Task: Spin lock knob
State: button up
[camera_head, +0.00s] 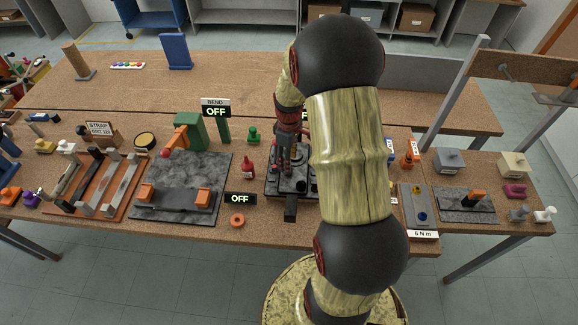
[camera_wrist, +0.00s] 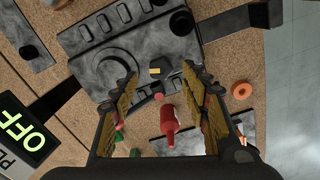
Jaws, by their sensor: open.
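My gripper (camera_head: 287,158) is over a dark grey fixture plate (camera_head: 272,187) near the middle of the bench. In the wrist view my gripper (camera_wrist: 160,71) is open, one finger on each side. A small black knob-like piece with a yellowish face (camera_wrist: 162,70) shows between the fingertips; contact cannot be told. A round black disc (camera_wrist: 118,62) lies on the fixture plate (camera_wrist: 160,42) to its left. I cannot tell which of these is the lock knob. In the head view my arm and gripper hide part of the fixture.
A red bottle (camera_head: 248,166) stands left of the fixture; it also shows in the wrist view (camera_wrist: 169,121). An OFF sign (camera_head: 240,198) and an orange ring (camera_head: 237,220) are at front left. A grey plate with orange blocks (camera_head: 180,175) lies further left.

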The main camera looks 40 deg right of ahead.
notch_tip(320, 180, up, 7)
dwell(0.3)
dwell(0.5)
jog(key=s+a+r+m+t+b, duration=0.1)
jog(key=s+a+r+t+b, duration=0.1)
jog(key=a, duration=0.7)
jog(key=s+a+r+m+t+b, duration=0.1)
jog(key=s+a+r+b, duration=0.3)
jog(key=s+a, duration=0.3)
jog(key=s+a+r+m+t+b, duration=0.2)
jog(key=s+a+r+b, duration=0.1)
jog(key=a, duration=0.8)
jog(key=shift+s+a+r+t+b, duration=0.2)
jog(key=shift+s+r+t+b, duration=0.15)
jog(key=shift+s+r, duration=0.55)
